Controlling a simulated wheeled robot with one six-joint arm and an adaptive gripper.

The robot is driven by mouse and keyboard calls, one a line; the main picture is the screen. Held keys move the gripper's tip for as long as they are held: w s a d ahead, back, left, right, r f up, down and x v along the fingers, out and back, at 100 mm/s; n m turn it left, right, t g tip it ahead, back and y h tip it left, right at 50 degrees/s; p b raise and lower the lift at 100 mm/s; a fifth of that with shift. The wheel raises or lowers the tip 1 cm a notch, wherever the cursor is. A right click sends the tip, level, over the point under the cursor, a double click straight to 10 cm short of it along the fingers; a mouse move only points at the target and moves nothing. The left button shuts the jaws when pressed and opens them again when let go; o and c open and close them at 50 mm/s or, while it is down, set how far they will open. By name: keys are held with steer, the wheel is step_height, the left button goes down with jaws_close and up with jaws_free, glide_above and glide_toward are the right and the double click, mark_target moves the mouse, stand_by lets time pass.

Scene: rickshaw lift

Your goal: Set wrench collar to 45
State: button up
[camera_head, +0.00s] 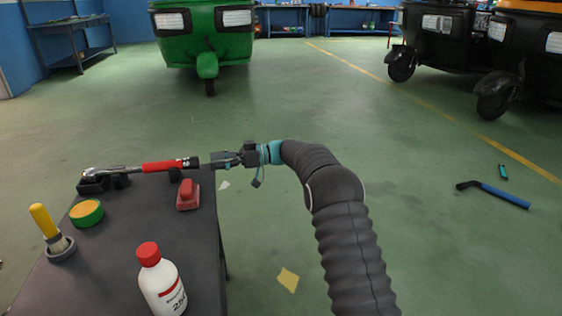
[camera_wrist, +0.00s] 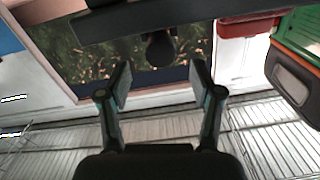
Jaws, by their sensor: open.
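The torque wrench (camera_head: 165,166) has a silver head at the left, a red grip and a dark collar (camera_head: 193,162) at its right end. It lies level above the dark bench, its head end on a black holder (camera_head: 95,185). My gripper (camera_head: 218,160) is at the collar end, in line with the wrench. In the wrist view my gripper (camera_wrist: 160,80) is open, with nothing visible between its fingers. A dark round end, likely the collar (camera_wrist: 160,48), shows just beyond the fingertips, roughly centred. The collar's scale cannot be read.
The bench (camera_head: 120,225) holds a red block (camera_head: 187,195), a green-yellow tin (camera_head: 87,213), a yellow-handled brush (camera_head: 50,232) and a red-capped bottle (camera_head: 160,280). A blue-handled tool (camera_head: 500,194) lies on the floor. A green rickshaw (camera_head: 205,35) stands behind; open floor lies between.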

steer(key=v, duration=0.7)
steer(key=s+d+r+m+t+h+p, duration=0.1)
steer(key=s+d+r+m+h, duration=0.3)
steer(key=s, duration=0.6)
steer(key=s+d+r+m+t+h+p, duration=0.1)
steer(key=s+d+r+m+t+h, duration=0.2)
steer(key=s, duration=0.8)
steer(key=shift+d+r+m+t+h+p, duration=0.4)
steer(key=shift+d+r+m+h, duration=0.7)
steer(key=shift+d+r+m, duration=1.15)
steer(key=shift+d+r+n, duration=0.1)
steer(key=shift+d+n, duration=0.15)
steer(key=shift+d, duration=0.2)
